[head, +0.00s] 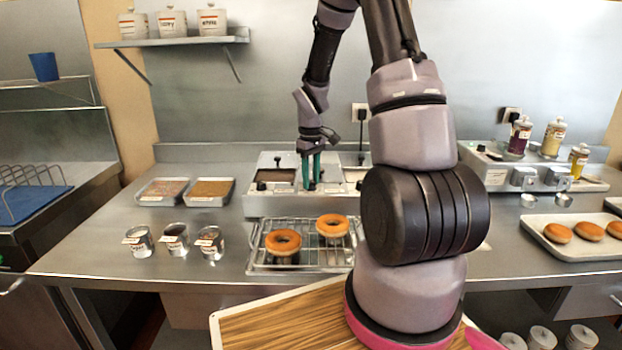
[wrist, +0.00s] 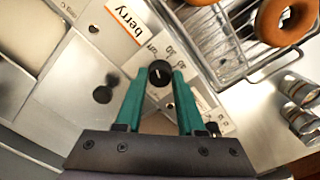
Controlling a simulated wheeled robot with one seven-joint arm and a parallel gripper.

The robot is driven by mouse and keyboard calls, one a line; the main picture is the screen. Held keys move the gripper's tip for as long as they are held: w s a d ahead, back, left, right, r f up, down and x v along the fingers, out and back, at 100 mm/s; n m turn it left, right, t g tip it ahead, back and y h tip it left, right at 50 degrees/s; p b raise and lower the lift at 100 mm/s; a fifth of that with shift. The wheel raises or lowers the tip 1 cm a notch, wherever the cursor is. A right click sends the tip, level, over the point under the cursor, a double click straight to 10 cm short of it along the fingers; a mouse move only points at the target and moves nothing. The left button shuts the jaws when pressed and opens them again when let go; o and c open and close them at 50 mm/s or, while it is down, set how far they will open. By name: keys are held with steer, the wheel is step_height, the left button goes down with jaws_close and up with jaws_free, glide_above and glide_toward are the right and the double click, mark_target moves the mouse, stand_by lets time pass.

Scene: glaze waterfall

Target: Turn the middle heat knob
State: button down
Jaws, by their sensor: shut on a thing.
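The heat knob (wrist: 160,73) is a round black dial with a pale pointer mark, on a light panel with printed scale numbers. My gripper (wrist: 157,76) has its two green fingers on either side of this knob and is shut on it. In the head view my gripper (head: 311,186) points down at the front of the white glaze warmer (head: 262,207); the held knob is hard to make out there. Another dark knob (wrist: 112,79) shows to the left in the wrist view. A further dark knob (wrist: 213,128) is partly hidden beside the right finger.
Trays of toppings (head: 209,188) and several cans (head: 174,238) are to the left. A donut tray (head: 575,249) is at right.

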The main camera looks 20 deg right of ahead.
mark_target(311, 182)
stand_by(0.4)
steer(key=c, duration=0.5)
jaws_free()
step_height(311, 182, up, 11)
steer(key=shift+f, duration=0.1)
steer(key=s+a+r+m+t, duration=0.2)
steer(key=s+r+m, duration=0.1)
steer(key=s+r, duration=0.3)
steer(key=s+a+r+m+t+y, duration=0.1)
steer(key=s+a+r+m+t, duration=0.1)
steer(key=s+r, duration=0.5)
steer(key=s+a+r+m+t+y, duration=0.1)
steer(key=s+a+r+m+t, duration=0.2)
steer(key=s+r, duration=0.3)
steer(key=shift+s+a+r+m, duration=0.2)
steer(key=shift+s+a, duration=0.1)
steer(key=shift+s, duration=0.55)
steer(key=shift+s+a+r+m, duration=0.1)
steer(key=shift+s+a+m, duration=0.15)
steer(key=shift+s, duration=0.6)
